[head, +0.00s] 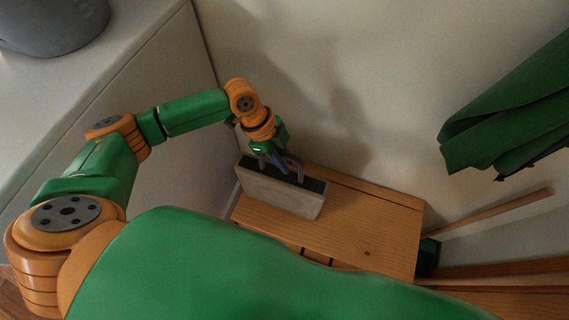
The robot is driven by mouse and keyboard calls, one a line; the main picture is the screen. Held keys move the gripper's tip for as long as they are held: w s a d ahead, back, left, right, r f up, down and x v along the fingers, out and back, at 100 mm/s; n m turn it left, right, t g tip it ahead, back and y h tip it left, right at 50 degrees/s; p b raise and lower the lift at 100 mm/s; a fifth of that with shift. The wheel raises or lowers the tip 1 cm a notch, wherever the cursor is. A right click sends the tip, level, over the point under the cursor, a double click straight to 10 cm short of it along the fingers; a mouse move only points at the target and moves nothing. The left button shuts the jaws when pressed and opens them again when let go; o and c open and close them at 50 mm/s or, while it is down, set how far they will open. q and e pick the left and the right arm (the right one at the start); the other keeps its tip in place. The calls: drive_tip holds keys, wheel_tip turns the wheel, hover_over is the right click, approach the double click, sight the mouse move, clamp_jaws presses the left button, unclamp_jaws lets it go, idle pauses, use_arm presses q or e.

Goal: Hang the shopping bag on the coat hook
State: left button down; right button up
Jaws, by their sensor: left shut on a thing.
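The shopping bag (278,192) is a boxy, pale grey-beige bag with a dark open top and a grey loop handle. It is upright at the left end of a wooden cabinet top (375,215). I cannot tell whether its base touches the wood. My left gripper (274,164) reaches down from the upper left and is shut on the bag at its handle. Its fingertips are small and partly hidden by the handle. My right gripper is not in view. I cannot make out a coat hook.
A green cloth (510,105) hangs at the upper right with a dark piece under its edge. Wooden bars (495,212) stand right of the cabinet. A grey pot (52,22) sits on the pale counter (125,45) at the upper left. The cabinet top's right part is clear.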

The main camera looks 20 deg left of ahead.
use_arm(q)
drive_tip(key=c, duration=0.8)
unclamp_jaws()
drive_tip(key=shift+s, duration=0.1)
drive_tip(key=p+v, duration=1.2)
drive_tip(key=shift+r, duration=0.2)
drive_tip(key=shift+f, duration=0.1)
